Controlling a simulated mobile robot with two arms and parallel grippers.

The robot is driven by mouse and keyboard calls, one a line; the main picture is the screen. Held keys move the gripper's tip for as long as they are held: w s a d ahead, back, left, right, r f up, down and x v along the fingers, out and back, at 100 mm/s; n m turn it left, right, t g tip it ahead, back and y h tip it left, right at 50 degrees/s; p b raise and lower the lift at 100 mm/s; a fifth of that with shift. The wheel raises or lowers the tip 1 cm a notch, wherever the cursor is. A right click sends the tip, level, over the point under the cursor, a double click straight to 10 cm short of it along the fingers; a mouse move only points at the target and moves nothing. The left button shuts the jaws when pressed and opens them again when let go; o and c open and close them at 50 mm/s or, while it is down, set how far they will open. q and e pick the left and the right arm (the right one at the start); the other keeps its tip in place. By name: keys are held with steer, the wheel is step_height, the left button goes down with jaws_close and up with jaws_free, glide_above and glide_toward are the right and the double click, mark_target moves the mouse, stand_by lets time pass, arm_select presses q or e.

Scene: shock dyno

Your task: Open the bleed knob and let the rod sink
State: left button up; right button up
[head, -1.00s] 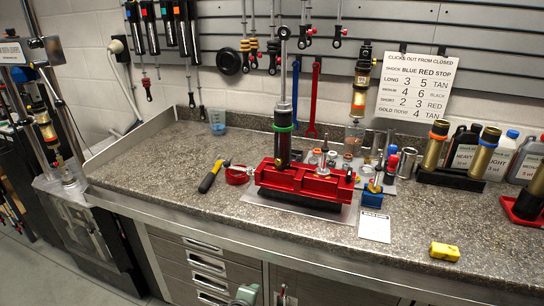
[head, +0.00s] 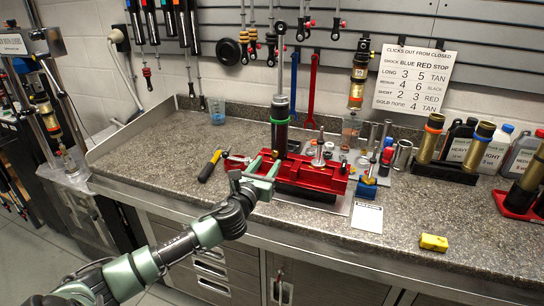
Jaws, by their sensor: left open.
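A shock with a dark body and green collar (head: 280,118) stands upright in the red vise (head: 318,177). Its bright rod (head: 281,65) points up, extended, with a dark eye at the top. My left gripper (head: 259,176) is open at the vise's front left end, with its fingers close to or over the vise's edge. I cannot tell whether it touches. No bleed knob can be made out for certain; the gripper hides part of the vise's left end. My right gripper is not in view.
A black and yellow tool (head: 209,166) lies left of the vise. Small parts and a blue block (head: 366,190) stand to its right, near a white card (head: 367,217).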

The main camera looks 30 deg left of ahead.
mark_target(274, 155)
arm_select(q)
steer(key=shift+x, duration=2.3)
jaws_close()
